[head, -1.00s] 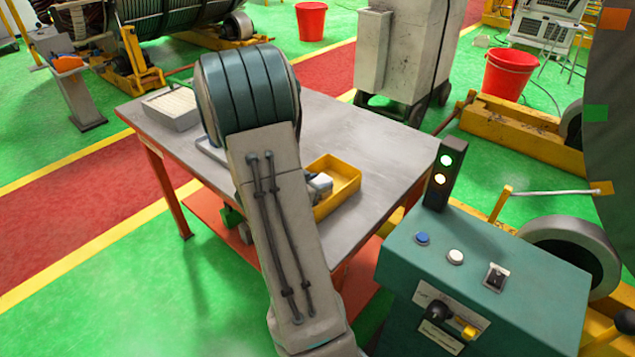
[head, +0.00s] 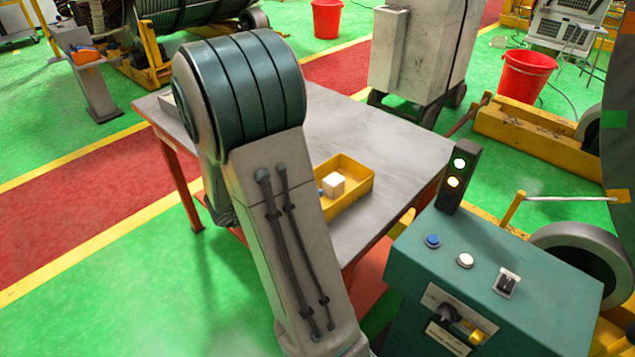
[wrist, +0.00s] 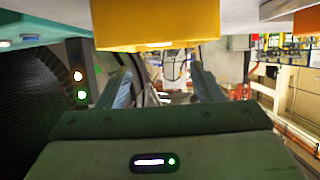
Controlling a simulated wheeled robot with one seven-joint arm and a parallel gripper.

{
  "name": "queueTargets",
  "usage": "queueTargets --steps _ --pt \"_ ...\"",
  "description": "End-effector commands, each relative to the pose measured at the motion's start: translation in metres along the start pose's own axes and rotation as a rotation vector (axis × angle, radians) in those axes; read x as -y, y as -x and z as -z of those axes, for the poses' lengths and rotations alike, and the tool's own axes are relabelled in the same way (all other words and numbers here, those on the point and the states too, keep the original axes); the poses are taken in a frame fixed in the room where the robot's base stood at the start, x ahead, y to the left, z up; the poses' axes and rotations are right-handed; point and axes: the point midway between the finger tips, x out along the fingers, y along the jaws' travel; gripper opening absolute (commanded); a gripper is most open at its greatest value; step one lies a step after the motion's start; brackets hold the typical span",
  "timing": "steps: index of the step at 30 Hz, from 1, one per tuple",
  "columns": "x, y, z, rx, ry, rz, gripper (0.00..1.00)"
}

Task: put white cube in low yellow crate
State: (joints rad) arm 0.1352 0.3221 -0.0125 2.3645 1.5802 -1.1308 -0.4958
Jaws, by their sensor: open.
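The low yellow crate (head: 358,190) stands on the grey table, just right of my arm in the head view. The white cube (head: 334,184) is inside the crate, with my gripper apart from it. In the head view my gripper is hidden behind my own arm. In the wrist view my gripper (wrist: 163,88) has its two fingers wide apart, with nothing between them. The yellow crate's wall (wrist: 155,24) shows at the top of the wrist view, beyond the fingers. The cube is not seen there.
The grey table (head: 385,150) is bare behind and right of the crate. A light grey tray (head: 172,108) is partly hidden at its far left corner. A green control console (head: 500,270) with a signal light (head: 458,178) stands close at the right front.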

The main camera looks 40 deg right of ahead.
Motion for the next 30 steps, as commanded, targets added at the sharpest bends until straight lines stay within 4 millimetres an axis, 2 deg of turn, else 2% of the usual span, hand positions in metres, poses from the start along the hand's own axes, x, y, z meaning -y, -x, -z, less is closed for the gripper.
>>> queueTargets --steps 3,9,11,14,17,19,22,26,30 --pt "0.000 0.014 0.000 0.000 0.001 0.002 0.60" --pt "0.001 0.021 0.000 0.004 -0.001 0.010 0.60" --pt "0.007 0.023 0.001 0.016 -0.008 0.045 0.60" --pt "0.030 0.034 0.003 0.064 -0.024 0.179 0.60" --pt "0.063 0.059 0.005 0.147 -0.030 0.391 0.60" --pt "0.084 0.086 0.005 0.217 -0.014 0.552 0.60" --pt "0.102 0.129 0.003 0.316 0.045 0.761 0.60" --pt "0.103 0.186 -0.003 0.440 0.176 0.987 0.60" --pt "0.076 0.237 -0.016 0.560 0.380 1.153 0.60"
